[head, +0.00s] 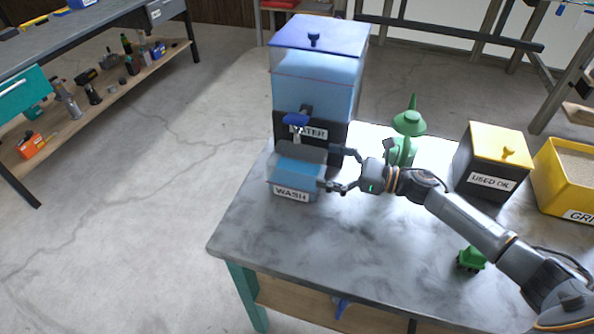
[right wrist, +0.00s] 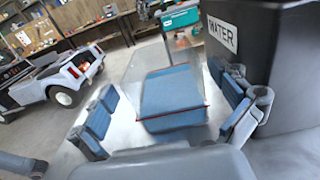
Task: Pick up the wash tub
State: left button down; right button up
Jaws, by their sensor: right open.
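My right gripper (head: 333,168) is open at the tub's right side. In the right wrist view the tub (right wrist: 172,98) shows between the spread fingers of the right gripper (right wrist: 166,88), with a gap seen on each side. I cannot tell whether a finger touches it. My left gripper is not in view.
The water tank (head: 318,85) with its blue tap (head: 295,119) stands close behind the tub. A green oil can (head: 403,148), a USED OIL box (head: 490,165) and a yellow grit bin (head: 550,190) stand to the right. The table's (head: 270,240) front is mostly clear.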

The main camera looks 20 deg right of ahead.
aim_at(303, 159)
jog(key=p+x, duration=0.2)
jog(key=x, duration=0.3)
jog(key=shift+r, duration=0.2)
jog(key=shift+w+a+f, duration=0.15)
jog(key=shift+w+a, duration=0.05)
jog(key=shift+a, duration=0.15)
jog(key=shift+d, duration=0.1)
jog(key=shift+c, duration=0.2)
jog(key=c, duration=1.4)
jog(key=shift+c, duration=0.2)
